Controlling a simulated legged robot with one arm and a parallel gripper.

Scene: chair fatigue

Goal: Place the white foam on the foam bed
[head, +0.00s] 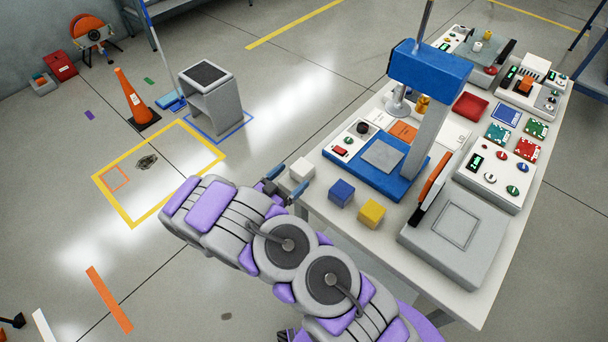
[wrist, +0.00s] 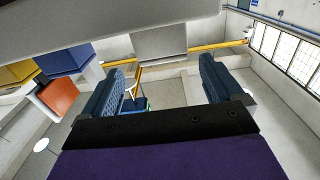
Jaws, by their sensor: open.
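The white foam appears as a small white cube (head: 301,169) at the left corner of the table in the head view. Beside it stand a blue cube (head: 341,193) and a yellow cube (head: 371,213). My gripper (head: 285,187) is at that table edge, close to the white cube, with its blue fingers apart. In the wrist view both fingers (wrist: 163,88) show spread with nothing gripped between them. The foam bed may be the grey plate (head: 382,155) on the blue press; I cannot tell for sure.
The blue press (head: 430,64) rises over its plate. A grey box (head: 455,235) with a square outline and an orange-black upright piece stands at the table's near end. Control boxes (head: 492,172) fill the right side. Floor left of the table is open, with a grey stand (head: 212,103) beyond.

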